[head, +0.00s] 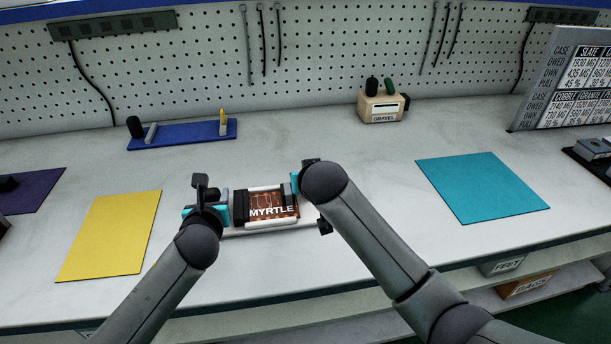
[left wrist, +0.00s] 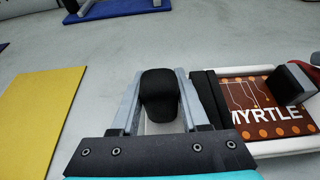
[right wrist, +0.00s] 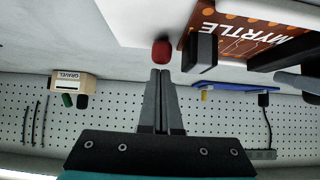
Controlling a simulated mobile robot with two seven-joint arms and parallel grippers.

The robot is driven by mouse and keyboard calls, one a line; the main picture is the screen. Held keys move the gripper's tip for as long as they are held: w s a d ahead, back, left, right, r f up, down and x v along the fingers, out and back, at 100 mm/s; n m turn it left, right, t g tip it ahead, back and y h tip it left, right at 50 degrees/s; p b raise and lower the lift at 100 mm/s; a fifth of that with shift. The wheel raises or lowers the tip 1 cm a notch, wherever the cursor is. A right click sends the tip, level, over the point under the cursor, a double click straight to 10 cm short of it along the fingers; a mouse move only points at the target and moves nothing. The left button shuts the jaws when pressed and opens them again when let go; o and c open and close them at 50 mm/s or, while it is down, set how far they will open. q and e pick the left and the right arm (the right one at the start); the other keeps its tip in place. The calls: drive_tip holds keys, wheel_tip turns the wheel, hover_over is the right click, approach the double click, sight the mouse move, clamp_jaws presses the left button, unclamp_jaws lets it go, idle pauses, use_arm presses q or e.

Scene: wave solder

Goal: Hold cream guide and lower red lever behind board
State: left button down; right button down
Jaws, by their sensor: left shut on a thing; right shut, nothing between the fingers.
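A brown board labelled MYRTLE (head: 278,205) sits in a cream guide (head: 272,223) with pale rails along its edges, also visible in the left wrist view (left wrist: 290,146). My left gripper (head: 222,207) is shut on a black knob (left wrist: 160,95) at the left end of the guide. My right gripper (right wrist: 162,75) is shut and empty behind the board's right side. The red lever (right wrist: 162,51) is just beyond its fingertips; I cannot tell if they touch. The lever is hidden in the head view; a red bit shows at the left wrist view's right edge (left wrist: 316,58).
A dark block (right wrist: 200,52) stands at the board, close to my right fingertips. A blue tray (head: 180,140) and a GRAVEL box (head: 382,107) are at the back.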

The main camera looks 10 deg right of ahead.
use_arm(q)
drive_tip(key=shift+s+f, duration=0.15)
drive_tip(key=shift+f, duration=0.2)
use_arm(e)
drive_tip(key=shift+w+r, duration=0.15)
drive_tip(key=shift+w, duration=0.35)
drive_tip(key=shift+r, duration=0.15)
drive_tip(key=r, duration=0.2)
drive_tip(key=w+r, duration=0.1)
drive_tip(key=r, duration=0.1)
drive_tip(key=shift+w, duration=0.2)
drive_tip(key=v, duration=0.9)
drive_tip(key=shift+s, duration=0.55)
drive_tip(key=shift+f, duration=0.1)
use_arm(q)
drive_tip(key=c, duration=0.7)
unclamp_jaws()
drive_tip(key=o, duration=0.4)
drive_tip(key=shift+r, duration=0.3)
drive_tip(key=v, duration=1.1)
drive_tip(key=shift+s+r, duration=0.2)
drive_tip(key=shift+s, duration=0.15)
